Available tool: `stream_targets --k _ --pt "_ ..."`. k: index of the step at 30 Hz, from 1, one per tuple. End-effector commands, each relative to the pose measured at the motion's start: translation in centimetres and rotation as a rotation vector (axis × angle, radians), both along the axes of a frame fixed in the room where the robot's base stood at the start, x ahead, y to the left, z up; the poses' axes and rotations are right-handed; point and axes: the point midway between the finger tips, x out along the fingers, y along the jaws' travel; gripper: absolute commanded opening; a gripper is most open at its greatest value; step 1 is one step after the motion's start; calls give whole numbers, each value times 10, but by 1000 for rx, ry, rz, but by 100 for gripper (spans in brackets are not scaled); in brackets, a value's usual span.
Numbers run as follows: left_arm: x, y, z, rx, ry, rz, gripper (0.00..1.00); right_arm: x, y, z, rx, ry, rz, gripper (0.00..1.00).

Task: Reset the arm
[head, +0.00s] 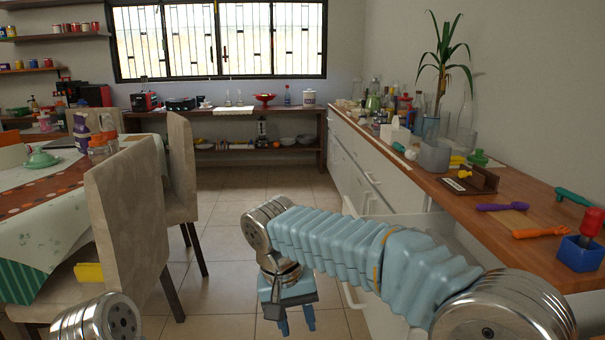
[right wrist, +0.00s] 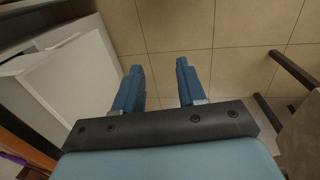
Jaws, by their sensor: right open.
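My right arm reaches in from the lower right of the head view, covered in a light blue sleeve. Its right gripper (head: 296,322) points down over the tiled floor, between the chairs and the counter. In the right wrist view the two blue fingers of the right gripper (right wrist: 158,80) stand apart with only floor between them, so it is open and empty. A metal joint of my left arm shows at the lower left of the head view; the left gripper is not in view.
A wooden counter (head: 455,190) with utensils, bottles and a plant runs along the right. An open drawer (head: 400,222) juts out beside my right arm; a white drawer or cabinet part (right wrist: 70,70) is left of the fingers. Chairs (head: 130,215) and a set table (head: 60,205) stand left.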

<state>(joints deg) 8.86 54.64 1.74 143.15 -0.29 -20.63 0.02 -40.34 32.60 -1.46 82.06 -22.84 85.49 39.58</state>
Motion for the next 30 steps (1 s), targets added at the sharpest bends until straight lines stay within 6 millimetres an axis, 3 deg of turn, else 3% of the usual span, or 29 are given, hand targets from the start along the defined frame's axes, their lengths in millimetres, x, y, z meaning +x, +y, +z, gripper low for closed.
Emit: stream_targets --k 11,14,19,23,25,27,30 --pt "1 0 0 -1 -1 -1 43 15 -8 -80 85 57 40 40" --pt "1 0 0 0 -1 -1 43 16 -13 -116 130 79 50 40" --pt "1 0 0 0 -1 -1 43 9 -27 -195 240 118 58 40" --pt "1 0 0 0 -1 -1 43 -17 -49 -278 370 139 24 40" --pt "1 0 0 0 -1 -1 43 -42 -63 -322 446 130 -17 40" --pt "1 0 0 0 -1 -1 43 -67 -77 -355 502 105 -64 40" --pt "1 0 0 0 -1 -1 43 -104 -94 -385 547 63 -133 40"
